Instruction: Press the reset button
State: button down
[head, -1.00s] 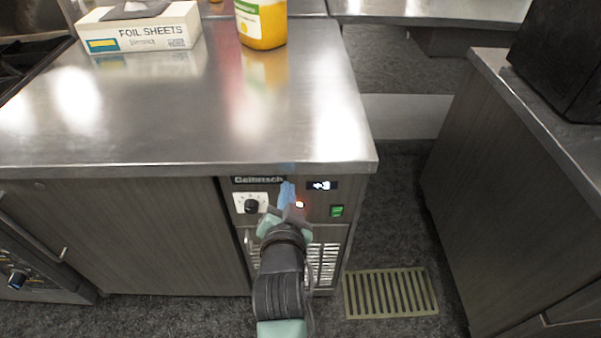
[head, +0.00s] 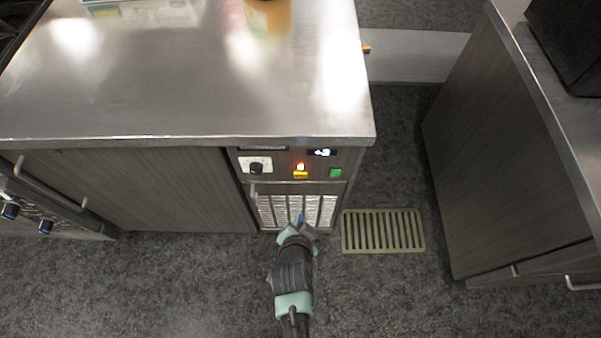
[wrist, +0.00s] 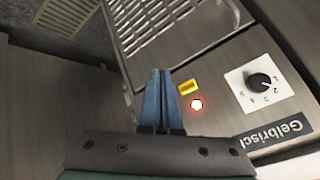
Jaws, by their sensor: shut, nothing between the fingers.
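A control panel (head: 276,163) is on the front of the steel-topped counter. On it a small round light or button (head: 300,167) glows red-white, with a yellow label or tab (head: 300,175) just below. I cannot read which part is marked reset. In the wrist view the glowing round part (wrist: 196,104) and the yellow piece (wrist: 188,87) are just right of my blue fingers. My gripper (head: 299,217) is shut and empty, in front of the grille below the panel in the head view. In the wrist view my gripper (wrist: 160,72) appears apart from the panel.
A vent grille (head: 275,210) is below. A floor drain (head: 383,231) and another cabinet (head: 510,180) are to the right. Open floor lies in front.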

aim_at(302, 177)
jog(key=w+b, duration=0.3)
jog(key=w, duration=0.5)
jog(key=shift+w+b, duration=0.3)
jog(key=shift+w, duration=0.15)
dwell(1.7)
jog(key=shift+w, duration=0.3)
jog(key=shift+w+b, duration=0.4)
dwell(0.8)
jog(key=shift+s+r, duration=0.1)
jog(key=shift+s, duration=0.05)
jog(key=shift+s+p, duration=0.55)
jog(key=shift+s, duration=0.15)
